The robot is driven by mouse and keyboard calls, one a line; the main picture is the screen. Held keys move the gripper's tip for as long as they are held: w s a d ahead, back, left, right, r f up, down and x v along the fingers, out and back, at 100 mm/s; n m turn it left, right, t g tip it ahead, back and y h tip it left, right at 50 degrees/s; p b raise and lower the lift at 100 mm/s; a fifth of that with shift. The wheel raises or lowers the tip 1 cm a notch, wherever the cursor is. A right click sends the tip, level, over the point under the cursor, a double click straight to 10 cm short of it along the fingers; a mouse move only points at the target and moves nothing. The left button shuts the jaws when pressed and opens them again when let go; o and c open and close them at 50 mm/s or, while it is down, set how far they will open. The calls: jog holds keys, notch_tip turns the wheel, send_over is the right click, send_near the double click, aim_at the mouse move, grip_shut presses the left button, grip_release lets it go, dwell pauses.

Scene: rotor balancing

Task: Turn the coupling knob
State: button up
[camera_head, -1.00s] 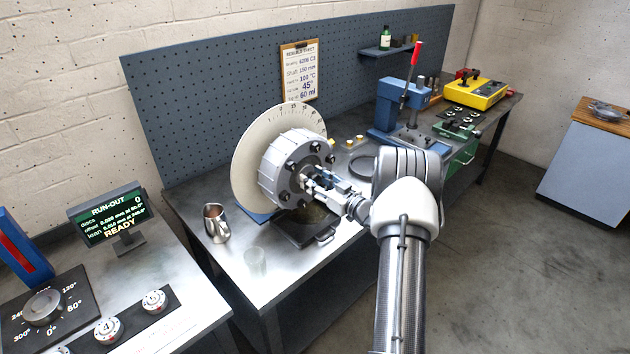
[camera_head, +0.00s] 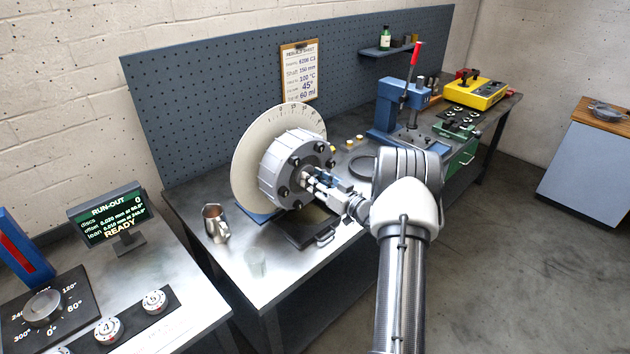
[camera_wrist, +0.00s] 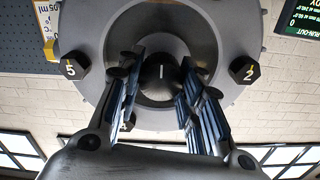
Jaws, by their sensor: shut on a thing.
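The coupling knob (camera_wrist: 160,72) is a dark round knob with a short white line, at the centre of the grey rotor hub (camera_wrist: 93,22) in the wrist view. My gripper (camera_wrist: 160,68) is shut on it, with a finger on each side. The white line stands about upright in that view. In the head view my gripper (camera_head: 308,178) reaches to the middle of the hub (camera_head: 266,182), and its fingers hide the knob. Dark bolts ring the hub; those numbered 5 (camera_wrist: 74,66) and 2 (camera_wrist: 245,72) show in the wrist view.
A pale graduated disc (camera_head: 246,150) stands behind the hub. A metal jug (camera_head: 215,222) and a clear glass (camera_head: 255,262) stand left on the bench. A blue press (camera_head: 392,108) stands to the right. The run-out display (camera_head: 108,220) reads READY.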

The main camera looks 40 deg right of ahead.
jog(key=o, duration=1.1)
jog(key=shift+c, duration=0.2)
jog(key=s, duration=1.2)
jog(key=shift+d, duration=0.45)
